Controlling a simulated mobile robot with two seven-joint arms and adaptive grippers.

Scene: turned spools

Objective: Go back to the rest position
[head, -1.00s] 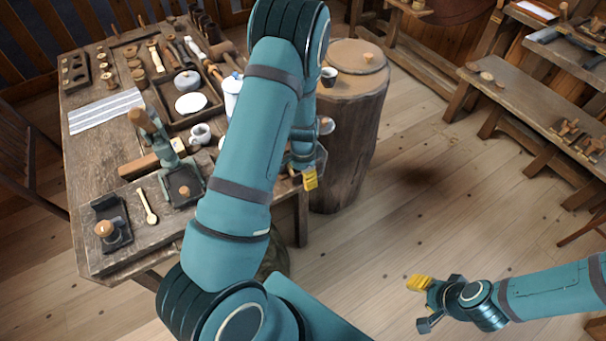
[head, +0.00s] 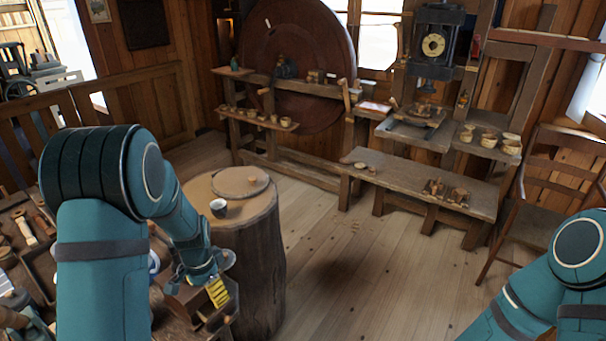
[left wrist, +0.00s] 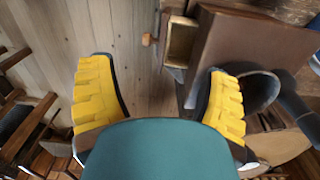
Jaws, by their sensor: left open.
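My left gripper (head: 212,286) shows in the head view at the right edge of the workbench, left of the tree-stump stand. Its yellow finger pads point down. In the left wrist view the left gripper (left wrist: 158,95) is open, its two yellow pads wide apart with nothing between them. Beyond the pads are floorboards and a small open wooden drawer (left wrist: 181,43) with a round knob. My right arm (head: 565,285) comes in at the lower right of the head view. Its gripper is outside the frame.
The stump (head: 248,265) carries a round board (head: 240,181) and a dark-sided cup (head: 219,207). The cluttered workbench (head: 22,205) is partly hidden by my left arm. A low bench (head: 415,180) and a chair (head: 540,200) stand at the right. The floor (head: 370,265) between is clear.

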